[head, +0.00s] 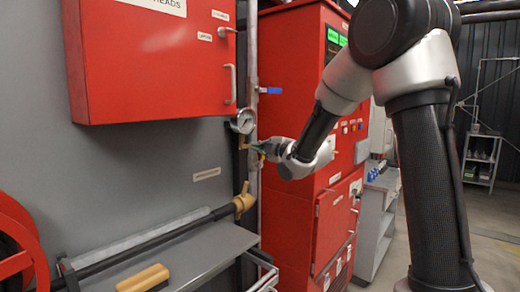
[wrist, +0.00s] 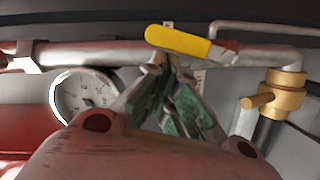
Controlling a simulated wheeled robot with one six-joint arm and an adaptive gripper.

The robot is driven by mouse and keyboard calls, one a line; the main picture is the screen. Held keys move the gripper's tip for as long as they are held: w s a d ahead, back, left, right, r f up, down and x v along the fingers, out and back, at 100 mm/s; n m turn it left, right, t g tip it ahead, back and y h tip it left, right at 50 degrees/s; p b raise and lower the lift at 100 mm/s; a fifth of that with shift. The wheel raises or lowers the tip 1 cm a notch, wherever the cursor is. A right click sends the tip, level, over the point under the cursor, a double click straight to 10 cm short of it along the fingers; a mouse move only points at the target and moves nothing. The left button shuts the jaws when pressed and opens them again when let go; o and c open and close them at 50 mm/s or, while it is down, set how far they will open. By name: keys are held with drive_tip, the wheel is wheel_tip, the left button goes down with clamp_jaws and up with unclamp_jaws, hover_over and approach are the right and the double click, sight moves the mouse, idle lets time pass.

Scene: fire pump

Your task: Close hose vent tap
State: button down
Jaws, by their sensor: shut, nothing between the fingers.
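A tap with a yellow lever (wrist: 178,42) sits on the pipe (wrist: 110,53) in the wrist view, between the pressure gauge (wrist: 85,95) and a brass fitting (wrist: 284,95). The lever lies nearly along the pipe, slightly tilted. In the head view my gripper (head: 262,151) is at the vertical pipe, just below the gauge (head: 243,122); the tap is mostly hidden there.
A blue-handled valve (head: 270,90) is above on the pipe. A red wall cabinet (head: 150,60) hangs at left and a tall red cabinet (head: 290,120) stands behind my gripper. The brass hose fitting (head: 243,200) is below. A grey bench (head: 200,248) holds a wooden-backed brush (head: 145,279).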

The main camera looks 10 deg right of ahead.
drive_tip(key=shift+w+d+r+m, duration=0.1)
drive_tip(key=shift+w+d+m, duration=0.2)
drive_tip(key=shift+m, duration=0.2)
drive_tip(key=w+d+f+m+g+y, duration=0.1)
drive_tip(key=w+d+f+m+g, duration=0.2)
drive_tip(key=d+m, duration=0.3)
drive_tip(key=shift+w+d+f+m+y, duration=0.15)
drive_tip(key=shift+w+d+m+y, duration=0.25)
drive_tip(key=shift+w+m, duration=0.85)
drive_tip(key=shift+s+f+m, duration=0.1)
drive_tip(key=shift+s+m, duration=0.25)
